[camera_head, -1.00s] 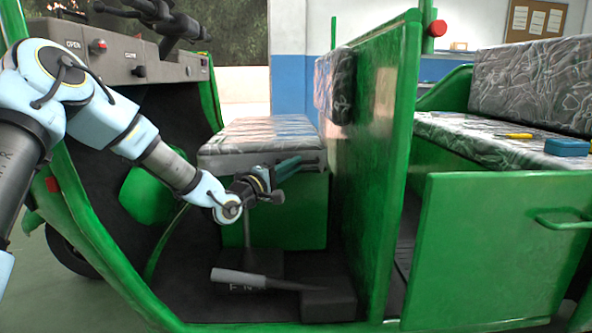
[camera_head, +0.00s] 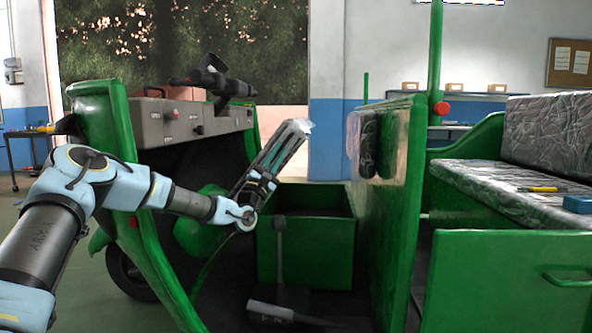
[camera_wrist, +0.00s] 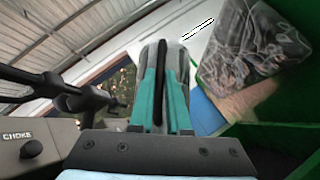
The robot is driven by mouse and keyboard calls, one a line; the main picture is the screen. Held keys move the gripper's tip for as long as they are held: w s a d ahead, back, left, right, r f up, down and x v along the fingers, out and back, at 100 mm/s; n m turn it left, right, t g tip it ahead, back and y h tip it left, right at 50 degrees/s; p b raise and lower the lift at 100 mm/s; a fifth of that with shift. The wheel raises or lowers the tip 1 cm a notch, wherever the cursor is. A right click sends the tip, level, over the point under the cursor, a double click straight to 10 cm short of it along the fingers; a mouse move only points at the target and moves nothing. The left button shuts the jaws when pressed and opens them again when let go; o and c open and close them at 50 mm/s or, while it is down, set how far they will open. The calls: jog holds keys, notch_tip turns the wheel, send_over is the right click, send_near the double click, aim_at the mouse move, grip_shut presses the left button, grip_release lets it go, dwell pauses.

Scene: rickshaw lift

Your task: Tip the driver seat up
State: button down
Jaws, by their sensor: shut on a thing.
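The driver seat (camera_head: 297,132) is tipped up steeply above the green seat box (camera_head: 306,250), whose top is open. It leans with its upper end to the right. My gripper (camera_head: 279,152) lies along the side of the raised seat and is shut on its edge. In the wrist view, the teal fingers of my gripper (camera_wrist: 161,85) close on a dark strip, with the grey end of the seat (camera_wrist: 166,48) beyond them. The inside of the box is only partly visible.
The handlebar (camera_head: 215,82) and dashboard (camera_head: 185,120) stand left of the seat. A green partition with a backrest pad (camera_head: 368,145) stands to the right. A lever (camera_head: 280,240) rises in front of the box. The passenger bench (camera_head: 490,190) holds a yellow tool and a blue box.

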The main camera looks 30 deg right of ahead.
jog(key=w+a+r+n+t+y+b, duration=0.1)
jog(key=w+a+r+n+t+y, duration=0.2)
jog(key=w+a+n+t+y, duration=0.5)
jog(key=shift+w+a+r+n+t+b, duration=0.4)
jog(key=shift+a+n+t, duration=1.1)
jog(key=shift+n, duration=1.6)
jog(key=shift+f, duration=0.15)
jog(key=shift+d, duration=0.1)
jog(key=c, duration=0.9)
grip_release()
jog(key=shift+f, duration=0.1)
jog(key=p+v, duration=0.1)
jog(key=v, duration=0.9)
jog(key=shift+s+f, duration=0.1)
jog(key=shift+f, duration=0.2)
jog(key=shift+s, duration=0.1)
